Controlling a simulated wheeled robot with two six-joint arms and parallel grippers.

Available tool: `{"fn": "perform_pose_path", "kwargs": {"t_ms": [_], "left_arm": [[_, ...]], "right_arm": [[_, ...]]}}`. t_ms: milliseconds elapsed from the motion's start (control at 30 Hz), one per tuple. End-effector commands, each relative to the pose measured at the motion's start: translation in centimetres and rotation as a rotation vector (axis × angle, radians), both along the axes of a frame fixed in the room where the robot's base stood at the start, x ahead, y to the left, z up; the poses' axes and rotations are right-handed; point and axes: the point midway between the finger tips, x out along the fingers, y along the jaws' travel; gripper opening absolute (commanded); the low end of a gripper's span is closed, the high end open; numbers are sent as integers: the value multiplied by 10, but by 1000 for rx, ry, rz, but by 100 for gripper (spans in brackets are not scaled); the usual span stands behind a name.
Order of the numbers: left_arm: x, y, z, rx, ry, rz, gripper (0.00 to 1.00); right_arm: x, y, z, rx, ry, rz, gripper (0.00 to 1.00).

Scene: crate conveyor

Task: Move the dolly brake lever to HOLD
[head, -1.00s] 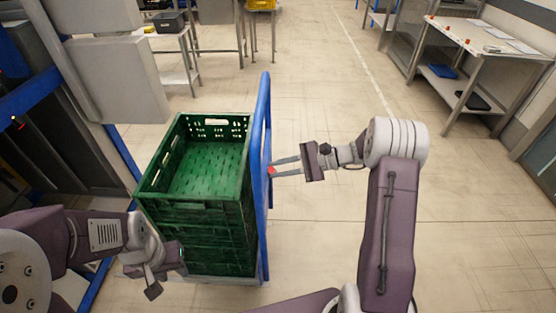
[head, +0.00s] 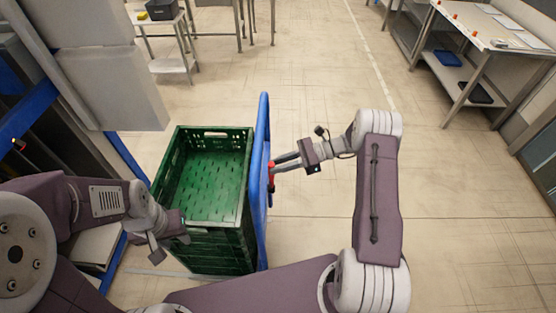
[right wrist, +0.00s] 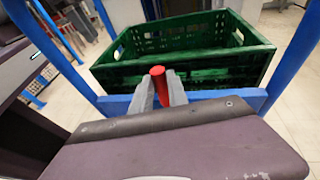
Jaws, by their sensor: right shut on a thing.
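The red brake lever (head: 271,168) is on the near right side of the blue dolly handle frame (head: 262,140). My right gripper (head: 274,164) is shut on the lever, its two fingers reaching in from the right. In the right wrist view the red lever end (right wrist: 158,72) shows between the two grey fingers, in front of the blue crossbar (right wrist: 115,104). No HOLD marking is readable. My left gripper (head: 168,246) hangs low by the left front corner of the crates; its fingers are too unclear to judge.
A stack of green crates (head: 166,158) stands on the dolly, left of the blue frame. A steel workbench (head: 470,30) is at the upper right and a small table (head: 170,66) at the upper left. The floor right of the dolly is clear.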

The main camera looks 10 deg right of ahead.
Motion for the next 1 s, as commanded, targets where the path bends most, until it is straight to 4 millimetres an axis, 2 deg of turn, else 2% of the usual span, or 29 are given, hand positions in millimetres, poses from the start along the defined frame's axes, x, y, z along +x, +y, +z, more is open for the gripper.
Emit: {"fn": "perform_pose_path", "kwargs": {"t_ms": [500,533,600,900,1000], "left_arm": [[0,0,2,0,0,0,36],[0,0,2,0,0,0,36],[0,0,2,0,0,0,36],[0,0,2,0,0,0,36],[0,0,3,0,0,0,36]], "right_arm": [[-1,0,-1,4,19,-4,0],[-1,0,-1,4,18,-5,22],[-1,0,-1,4,19,-4,41],[-1,-1,-1,3,18,-2,41],[-1,-11,2,3,16,-6,41]]}}
